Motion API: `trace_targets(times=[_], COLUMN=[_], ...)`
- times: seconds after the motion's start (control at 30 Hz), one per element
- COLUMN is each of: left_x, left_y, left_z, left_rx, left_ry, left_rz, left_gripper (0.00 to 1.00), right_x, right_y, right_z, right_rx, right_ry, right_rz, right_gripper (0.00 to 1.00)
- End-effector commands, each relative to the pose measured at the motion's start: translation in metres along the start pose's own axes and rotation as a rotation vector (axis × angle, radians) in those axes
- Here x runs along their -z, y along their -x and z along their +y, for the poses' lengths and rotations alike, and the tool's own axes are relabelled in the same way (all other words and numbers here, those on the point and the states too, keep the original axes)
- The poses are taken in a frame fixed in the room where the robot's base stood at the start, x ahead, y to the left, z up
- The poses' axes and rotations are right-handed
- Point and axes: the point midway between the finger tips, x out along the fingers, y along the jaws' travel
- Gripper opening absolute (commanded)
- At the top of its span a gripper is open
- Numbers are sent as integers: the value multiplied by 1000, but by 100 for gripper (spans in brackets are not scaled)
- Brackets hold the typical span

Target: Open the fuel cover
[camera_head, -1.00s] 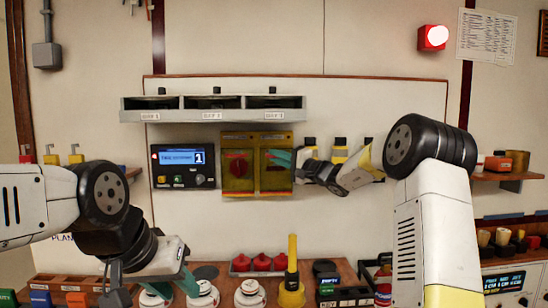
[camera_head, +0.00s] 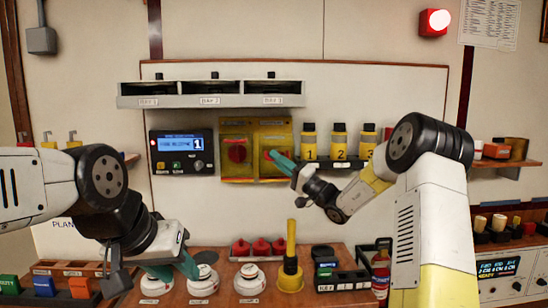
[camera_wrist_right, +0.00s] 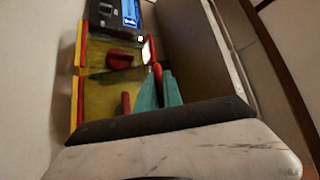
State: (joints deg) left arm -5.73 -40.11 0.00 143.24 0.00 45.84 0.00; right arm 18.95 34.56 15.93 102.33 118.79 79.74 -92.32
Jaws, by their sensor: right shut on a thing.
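Two yellow see-through covers stand side by side on the wall panel, each over a red knob: the left cover (camera_head: 237,150) and the right cover (camera_head: 271,138). I cannot read which is the fuel cover. Both look closed. My right gripper (camera_head: 272,157) is at the lower right cover, its green fingers in front of it. In the right wrist view, its fingers (camera_wrist_right: 160,92) are closed on a small red piece (camera_wrist_right: 157,74) at the covers' edge. My left gripper (camera_head: 174,268) is open and empty, low over the bench near white round jars.
A display box (camera_head: 182,152) is left of the covers. Yellow numbered canisters (camera_head: 339,144) stand to the right, close to my right arm. A bay shelf (camera_head: 212,94) is above.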

Motion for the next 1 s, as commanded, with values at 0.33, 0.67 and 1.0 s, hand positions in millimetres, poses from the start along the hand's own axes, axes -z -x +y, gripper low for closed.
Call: trace_targets(times=[0.33,0.67,1.0], left_x=[0,0,0], left_y=[0,0,0], left_z=[0,0,0], left_rx=[0,0,0], left_ry=[0,0,0], left_rz=[0,0,0], left_gripper=[36,36,36], right_x=[-1,-1,0], right_y=[2,1,33], right_z=[1,1,2], right_rx=[-3,-2,-6], right_ry=[-1,-2,-3], right_rz=[-1,-1,2], right_gripper=[0,20,20])
